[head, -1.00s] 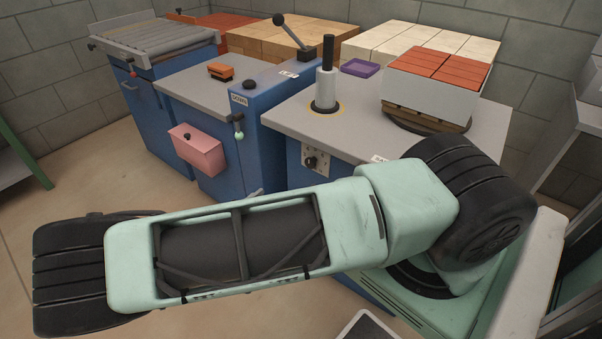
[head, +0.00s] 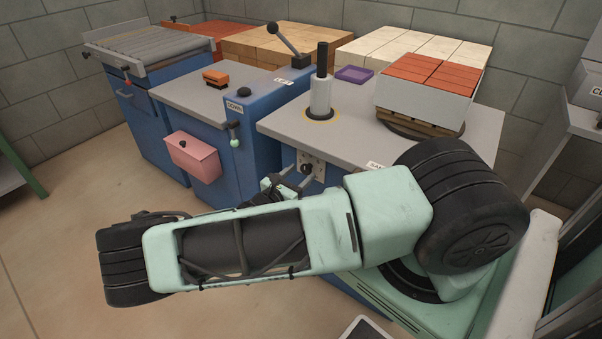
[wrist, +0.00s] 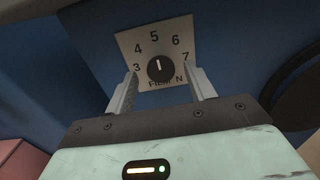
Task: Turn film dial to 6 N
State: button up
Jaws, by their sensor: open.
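The film dial (wrist: 160,69) is a black round knob on a pale plate (wrist: 128,42) printed with 3, 4, 5, 6, 7 and the words FILM N. Its white mark points up, about at the 5. My gripper (wrist: 161,77) is open, with one finger on each side of the dial's lower part.
A film roll (head: 320,97) and a turntable with a white block of red bricks (head: 424,94) stand on the grey top (head: 376,137). A blue lever console (head: 262,100) is left of it. A pink box (head: 195,157) hangs farther left. The floor at left is clear.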

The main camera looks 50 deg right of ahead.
jog(key=shift+w+d, duration=0.1)
jog(key=shift+d, duration=0.6)
jog(key=c, duration=0.9)
jog(key=shift+c, duration=0.2)
jog(key=shift+m, duration=0.3)
jog(key=m+p, duration=0.1)
jog(key=m, duration=0.7)
jog(key=shift+f+p, duration=0.1)
jog(key=shift+p, duration=0.2)
